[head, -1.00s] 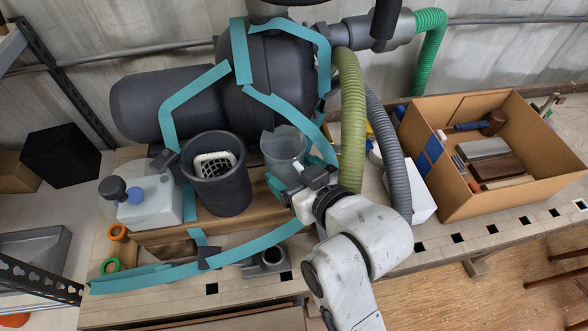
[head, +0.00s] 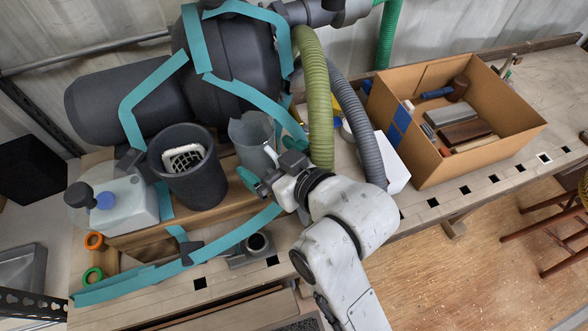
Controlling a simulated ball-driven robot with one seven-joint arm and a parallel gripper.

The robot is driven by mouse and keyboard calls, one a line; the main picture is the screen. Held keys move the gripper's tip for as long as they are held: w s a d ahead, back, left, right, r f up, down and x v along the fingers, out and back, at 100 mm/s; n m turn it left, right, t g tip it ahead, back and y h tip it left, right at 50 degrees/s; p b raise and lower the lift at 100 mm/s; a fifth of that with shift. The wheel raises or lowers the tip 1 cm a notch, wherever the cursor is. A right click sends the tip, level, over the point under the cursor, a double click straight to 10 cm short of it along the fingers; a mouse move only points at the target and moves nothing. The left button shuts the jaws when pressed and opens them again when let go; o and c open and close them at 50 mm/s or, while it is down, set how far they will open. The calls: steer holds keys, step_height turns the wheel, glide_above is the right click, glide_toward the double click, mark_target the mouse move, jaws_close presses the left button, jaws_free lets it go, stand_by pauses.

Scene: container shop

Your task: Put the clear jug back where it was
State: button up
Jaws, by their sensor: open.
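Green (head: 318,110) and grey hoses (head: 362,125) hang right of my gripper. A white jerrycan (head: 125,205) stands left; a cardboard box (head: 460,165) of tools stands right. A dark tank (head: 225,60) is behind.

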steer(key=p+v, duration=0.1)
steer(key=v, duration=0.9)
steer(key=shift+s, duration=0.2)
steer(key=shift+r, duration=0.15)
steer(key=shift+c, duration=0.4)
stand_by(0.5)
